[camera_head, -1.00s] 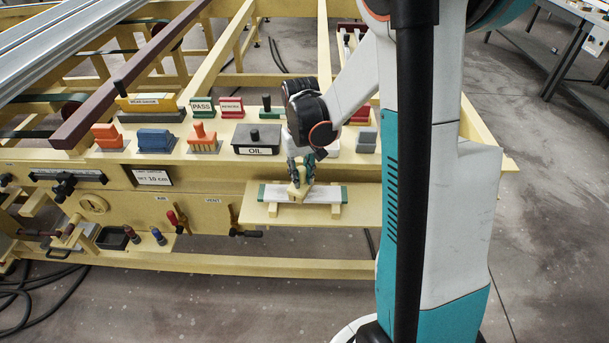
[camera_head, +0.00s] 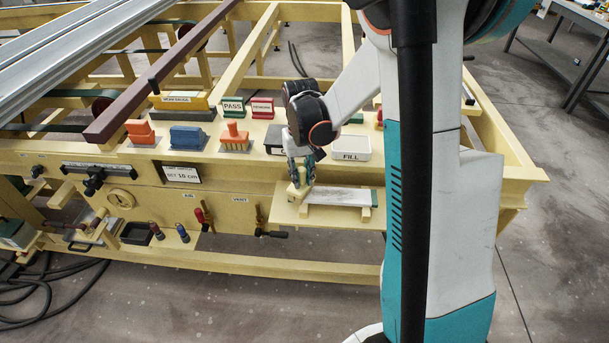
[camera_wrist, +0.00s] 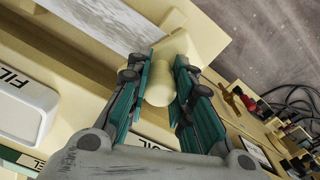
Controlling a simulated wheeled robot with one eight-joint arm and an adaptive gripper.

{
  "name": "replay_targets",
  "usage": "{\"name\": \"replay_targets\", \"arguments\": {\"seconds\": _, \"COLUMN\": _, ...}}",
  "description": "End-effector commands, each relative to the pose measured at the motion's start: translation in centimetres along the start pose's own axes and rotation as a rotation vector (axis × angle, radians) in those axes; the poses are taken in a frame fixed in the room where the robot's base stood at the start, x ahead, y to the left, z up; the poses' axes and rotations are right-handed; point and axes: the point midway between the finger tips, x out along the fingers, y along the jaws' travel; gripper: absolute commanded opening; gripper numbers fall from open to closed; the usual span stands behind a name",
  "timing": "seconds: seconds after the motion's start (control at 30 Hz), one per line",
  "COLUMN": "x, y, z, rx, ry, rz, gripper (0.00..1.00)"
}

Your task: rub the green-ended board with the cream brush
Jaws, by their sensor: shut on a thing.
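My gripper (camera_head: 301,172) is shut on the cream brush (camera_head: 300,188), seen in the head view at the left end of the board. In the wrist view the brush (camera_wrist: 160,82) stands between the green finger pads of my gripper (camera_wrist: 160,88). I cannot tell whether the brush touches the board.
The shelf (camera_head: 285,215) juts from the yellow frame. A black bin (camera_head: 136,234) and several handles sit to the left.

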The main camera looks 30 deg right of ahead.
Motion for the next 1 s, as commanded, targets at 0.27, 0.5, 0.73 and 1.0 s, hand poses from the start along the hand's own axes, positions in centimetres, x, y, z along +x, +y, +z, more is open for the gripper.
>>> {"name": "replay_targets", "arguments": {"seconds": 0.27, "x": -2.5, "y": -0.4, "z": -0.5, "rx": 0.000, "ry": 0.000, "rz": 0.000, "gripper": 0.00}}
{"name": "replay_targets", "arguments": {"seconds": 0.5, "x": -4.6, "y": -0.6, "z": -0.8, "rx": -0.001, "ry": 0.000, "rz": 0.000, "gripper": 0.00}}
{"name": "replay_targets", "arguments": {"seconds": 0.73, "x": -6.7, "y": -0.7, "z": -1.1, "rx": -0.002, "ry": 0.000, "rz": 0.000, "gripper": 0.00}}
{"name": "replay_targets", "arguments": {"seconds": 1.0, "x": -8.1, "y": -0.8, "z": -1.4, "rx": -0.002, "ry": 0.000, "rz": 0.000, "gripper": 0.00}}
